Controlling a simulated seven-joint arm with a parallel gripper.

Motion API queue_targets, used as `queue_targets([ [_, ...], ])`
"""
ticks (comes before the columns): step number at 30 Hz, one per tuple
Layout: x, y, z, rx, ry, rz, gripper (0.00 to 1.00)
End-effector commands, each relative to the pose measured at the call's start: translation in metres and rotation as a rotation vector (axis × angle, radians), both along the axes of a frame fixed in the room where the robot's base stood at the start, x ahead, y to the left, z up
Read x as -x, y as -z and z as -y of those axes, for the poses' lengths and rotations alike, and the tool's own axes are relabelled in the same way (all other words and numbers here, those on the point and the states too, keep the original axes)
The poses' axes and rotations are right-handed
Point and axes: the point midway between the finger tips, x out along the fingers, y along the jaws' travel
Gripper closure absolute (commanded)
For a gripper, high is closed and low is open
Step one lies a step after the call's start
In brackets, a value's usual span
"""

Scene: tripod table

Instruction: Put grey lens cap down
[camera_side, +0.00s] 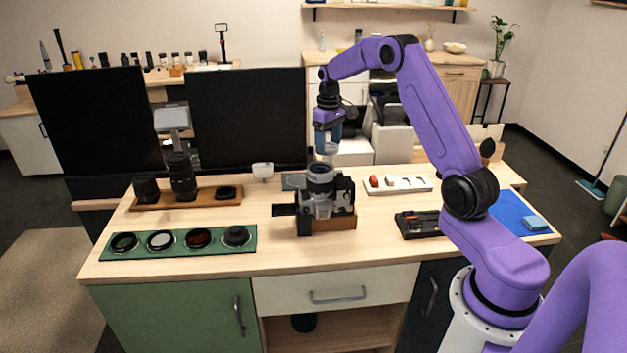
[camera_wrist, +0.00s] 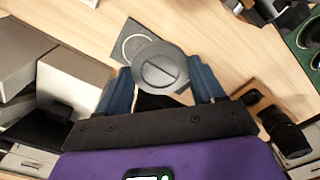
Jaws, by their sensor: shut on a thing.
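My gripper (camera_side: 327,147) hangs above the back of the table, behind the camera (camera_side: 320,198) in the side view. In the wrist view, my gripper (camera_wrist: 160,75) has its blue fingers shut on the grey lens cap (camera_wrist: 158,66), a round disc with a slot across its face. The cap is held above the table and partly covers a dark grey pad with a pale ring (camera_wrist: 132,47). The pad (camera_side: 292,182) also shows behind the camera in the side view. The cap is too small to make out clearly there.
A green filter tray (camera_side: 178,242) lies front left, with a wooden lens board (camera_side: 212,199) behind it. A white tray (camera_side: 410,184), a black tool tray (camera_side: 417,225) and a blue mat (camera_side: 508,208) lie to the right. Bare wood surrounds the pad.

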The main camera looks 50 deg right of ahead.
Motion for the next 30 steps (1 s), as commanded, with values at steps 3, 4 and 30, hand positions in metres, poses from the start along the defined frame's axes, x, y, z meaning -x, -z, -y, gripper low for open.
queue_targets([
  [3,-0.003,0.018,0.022,-0.001,0.002,-0.002,0.66],
  [4,-0.003,0.021,0.025,-0.001,0.000,-0.001,0.66],
  [30,-0.003,0.121,0.036,-0.002,-0.001,-0.003,0.66],
])
